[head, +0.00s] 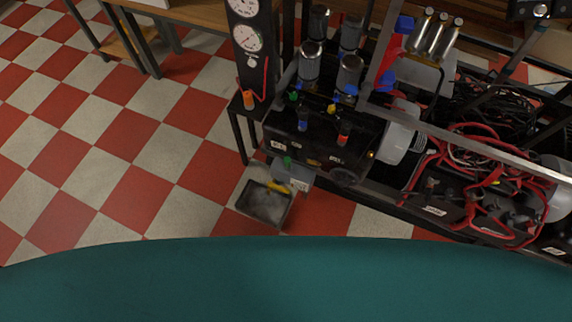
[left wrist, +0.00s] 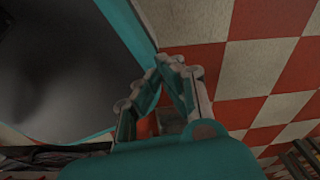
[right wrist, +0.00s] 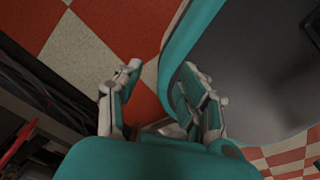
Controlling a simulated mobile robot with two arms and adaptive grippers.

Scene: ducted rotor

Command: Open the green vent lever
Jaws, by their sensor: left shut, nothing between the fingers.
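In the head view a black machine block (head: 318,140) carries small coloured levers and knobs. A small green lever (head: 294,96) stands on its top left. Another green part (head: 287,161) sits low on its front, above a yellow handle (head: 278,187). I cannot tell which green part is the vent lever, or its exact position. Neither gripper shows in the head view. My left gripper (left wrist: 172,64) has its fingertips together, with nothing between them, over the checkered floor. My right gripper (right wrist: 160,68) has its fingers apart and empty, also over floor.
A grey tray (head: 265,204) stands on the floor below the block. A black gauge panel (head: 244,40) rises at its left. Red hoses and cables (head: 480,180) fill the frame at right. A wooden table (head: 190,12) stands behind. The checkered floor (head: 120,150) at left is clear.

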